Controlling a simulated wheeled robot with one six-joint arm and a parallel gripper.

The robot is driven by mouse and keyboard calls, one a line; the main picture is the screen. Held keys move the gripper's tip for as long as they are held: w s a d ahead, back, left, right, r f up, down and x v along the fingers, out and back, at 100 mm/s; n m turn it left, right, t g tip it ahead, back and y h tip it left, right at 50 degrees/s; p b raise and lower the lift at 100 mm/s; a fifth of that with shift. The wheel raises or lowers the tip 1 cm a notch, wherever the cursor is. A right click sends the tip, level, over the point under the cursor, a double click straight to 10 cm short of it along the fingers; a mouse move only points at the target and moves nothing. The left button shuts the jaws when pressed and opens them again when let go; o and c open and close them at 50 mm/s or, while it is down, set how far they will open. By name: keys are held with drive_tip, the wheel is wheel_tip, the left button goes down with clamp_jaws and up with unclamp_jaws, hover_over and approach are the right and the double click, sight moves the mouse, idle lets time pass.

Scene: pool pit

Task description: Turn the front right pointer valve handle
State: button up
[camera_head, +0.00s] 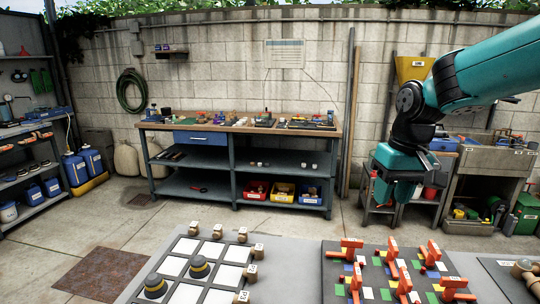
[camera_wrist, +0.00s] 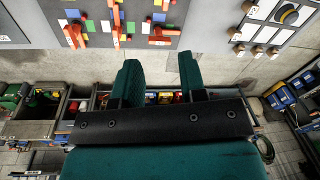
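A dark grey board (camera_head: 335,258) at the front right of the head view carries several orange valve handles over coloured squares. The front right handle (camera_head: 457,287) sits at the board's near right corner, upright on its stem. The wrist view shows part of the same board (camera_wrist: 97,40) along its top edge, with orange handles (camera_wrist: 160,36). I cannot tell whether the front right handle is among them. My gripper (camera_head: 385,190) hangs above and beyond the board in the head view. In the wrist view its two green fingers (camera_wrist: 160,75) are spread apart, with nothing between them.
Left of the board is a panel of white squares (camera_head: 185,246) with yellow-and-grey knobs (camera_head: 199,267) and small wooden blocks. Another panel edge (camera_head: 500,270) is at the right. A workbench (camera_head: 240,128) stands along the back wall, with a sink (camera_head: 490,160) at right. Open concrete floor lies between.

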drive_tip(key=s+a+f+n+y, duration=0.1)
drive_tip(key=s+a+n+y, duration=0.3)
drive_tip(key=s, duration=0.9)
drive_tip(key=s+a+n+h, duration=0.15)
drive_tip(key=s+a, duration=0.45)
drive_tip(key=s, duration=0.6)
drive_tip(key=n+h+p, duration=0.2)
drive_tip(key=n+h, duration=0.2)
drive_tip(key=n, duration=0.5)
hover_over(353, 240)
wheel_tip(353, 240, down, 3)
drive_tip(key=shift+g+y, duration=0.25)
drive_tip(key=shift+g, duration=0.05)
wheel_tip(353, 240, down, 17)
drive_tip(key=p, duration=0.2)
drive_tip(key=shift+w+p, duration=0.1)
drive_tip(key=shift+p, duration=0.3)
clamp_jaws()
